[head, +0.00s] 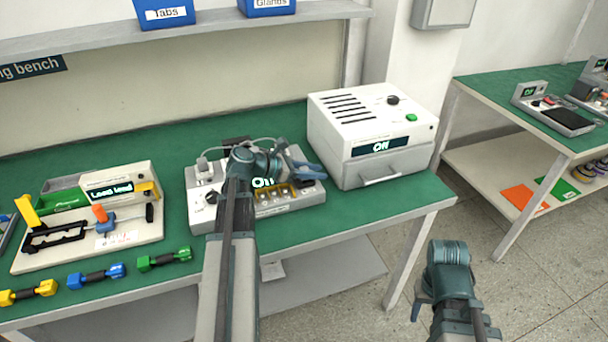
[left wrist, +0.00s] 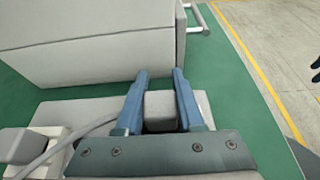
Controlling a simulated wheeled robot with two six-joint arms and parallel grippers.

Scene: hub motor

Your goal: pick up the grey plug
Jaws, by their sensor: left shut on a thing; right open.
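The grey plug (left wrist: 160,108) shows in the left wrist view as a pale grey block between the two blue fingers. My left gripper (left wrist: 160,75) is shut on it, over the grey device (head: 203,217) on the green bench. In the head view my left gripper (head: 312,167) is at the right end of that device, and my wrist and fingers hide the plug. My right gripper (head: 418,308) is open and empty, low in front of the bench's right end.
A white box with a front handle (head: 385,160) stands just behind and right of my left gripper. A cable (left wrist: 75,137) and a pale block (left wrist: 15,145) lie left of it. A tester (head: 122,188) and several coloured-ended tools (head: 95,275) are at the left.

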